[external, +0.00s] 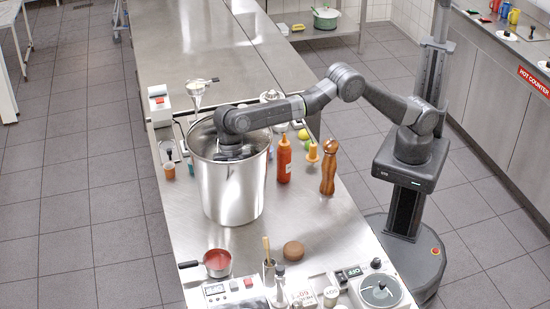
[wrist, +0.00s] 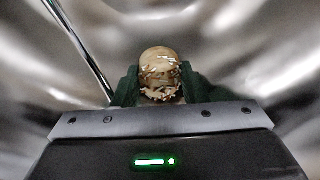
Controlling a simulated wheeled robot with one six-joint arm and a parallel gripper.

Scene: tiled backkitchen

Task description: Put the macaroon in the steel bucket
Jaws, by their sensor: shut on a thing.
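The steel bucket (external: 232,185) stands upright on the steel counter, tall and shiny. My arm reaches over its rim and my wrist is down at the bucket's mouth, so my gripper's fingers are hidden by the bucket wall in the external view. In the wrist view my gripper (wrist: 160,88) is shut on a round, tan macaroon (wrist: 159,70) with pale flakes, held between the dark green fingers. Blurred shiny metal, the bucket's inside, surrounds it. The macaroon cannot be seen in the external view.
A red sauce bottle (external: 284,160) and a wooden pepper mill (external: 329,168) stand right of the bucket. A red-filled saucepan (external: 217,262) and a round brown item (external: 293,250) lie in front. A thin metal rod (wrist: 80,45) shows inside the bucket at the left.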

